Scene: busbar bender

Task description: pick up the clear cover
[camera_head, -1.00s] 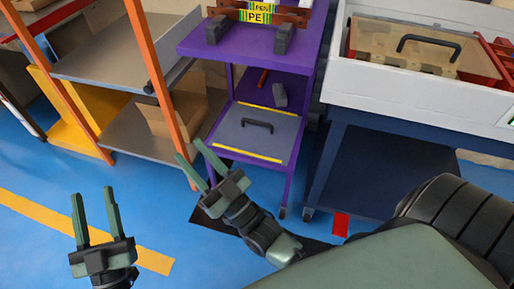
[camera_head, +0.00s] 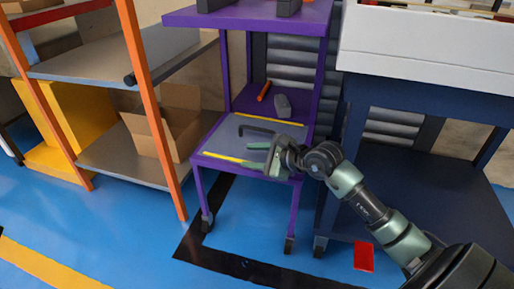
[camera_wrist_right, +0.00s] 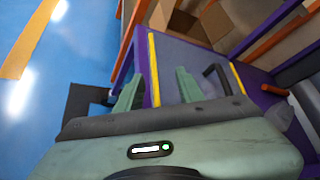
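The clear cover (camera_head: 221,139) is a flat see-through panel with yellow strips along two edges and a black bar handle (camera_head: 257,130). It lies on the lower shelf of the purple cart. My right gripper (camera_head: 258,157) is at the near part of the cover, its fingers pointing left. In the right wrist view my right gripper (camera_wrist_right: 158,90) is open and empty; one yellow strip runs between its fingers. The handle (camera_wrist_right: 217,76) is just right of the fingers, not between them. I cannot tell whether the fingers touch the cover. My left gripper is out of view.
The purple cart's (camera_head: 198,172) legs flank the shelf. A grey block (camera_head: 282,105) and an orange-red tool (camera_head: 264,91) lie behind the cover. An orange-posted rack (camera_head: 150,110) with an open cardboard box (camera_head: 180,125) stands left; a dark blue bench (camera_head: 430,95) stands right.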

